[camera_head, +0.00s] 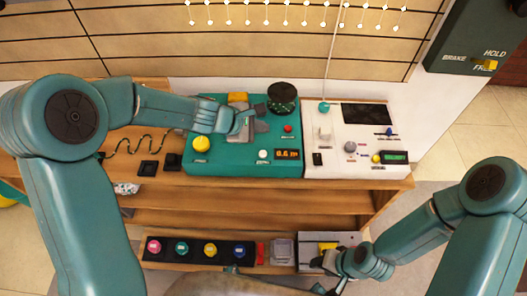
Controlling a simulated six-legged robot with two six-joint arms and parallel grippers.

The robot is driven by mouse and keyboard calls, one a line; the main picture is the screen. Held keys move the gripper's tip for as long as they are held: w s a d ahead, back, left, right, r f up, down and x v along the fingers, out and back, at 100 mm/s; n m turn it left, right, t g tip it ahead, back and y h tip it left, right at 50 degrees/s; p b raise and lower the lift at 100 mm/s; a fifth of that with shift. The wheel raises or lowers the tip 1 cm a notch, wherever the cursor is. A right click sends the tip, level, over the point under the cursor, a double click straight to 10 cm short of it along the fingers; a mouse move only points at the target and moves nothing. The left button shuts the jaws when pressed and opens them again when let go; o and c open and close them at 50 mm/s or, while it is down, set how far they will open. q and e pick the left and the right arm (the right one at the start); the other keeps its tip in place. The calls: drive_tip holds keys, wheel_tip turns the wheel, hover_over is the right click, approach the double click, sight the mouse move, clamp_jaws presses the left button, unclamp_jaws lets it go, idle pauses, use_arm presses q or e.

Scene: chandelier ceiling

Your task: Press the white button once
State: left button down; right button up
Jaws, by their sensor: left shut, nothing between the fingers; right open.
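A small round white button (263,155) sits on the front of the teal control panel (220,167), just left of an orange display reading 0.6 m. My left gripper (258,118) is shut and empty above the teal panel, behind the white button and apart from it in the picture. Its height over the panel is hard to tell. My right gripper (322,262) is open at the lower shelf, close to a yellow-topped item (327,246). I cannot tell if it touches that item.
The teal panel also carries a yellow button (201,144), a red button (288,128) and a dark round knob (282,97). A white panel (330,165) with switches stands to the right. A row of coloured buttons (182,248) lies on the lower shelf.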

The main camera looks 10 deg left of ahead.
sight(261, 155)
use_arm(q)
wheel_tip(261, 155, down, 8)
drive_tip(key=b, duration=0.8)
drive_tip(key=shift+f, duration=0.15)
drive_tip(key=shift+s+f+b, duration=0.1)
drive_tip(key=shift+f+b, duration=0.1)
drive_tip(key=shift+b, duration=0.1)
drive_tip(key=shift+f, duration=0.1)
idle(1.3)
drive_tip(key=shift+f+b, duration=0.35)
drive_tip(key=shift+b, duration=0.15)
drive_tip(key=shift+f+b, duration=0.55)
idle(0.5)
drive_tip(key=shift+r, duration=0.15)
drive_tip(key=shift+r+p, duration=0.85)
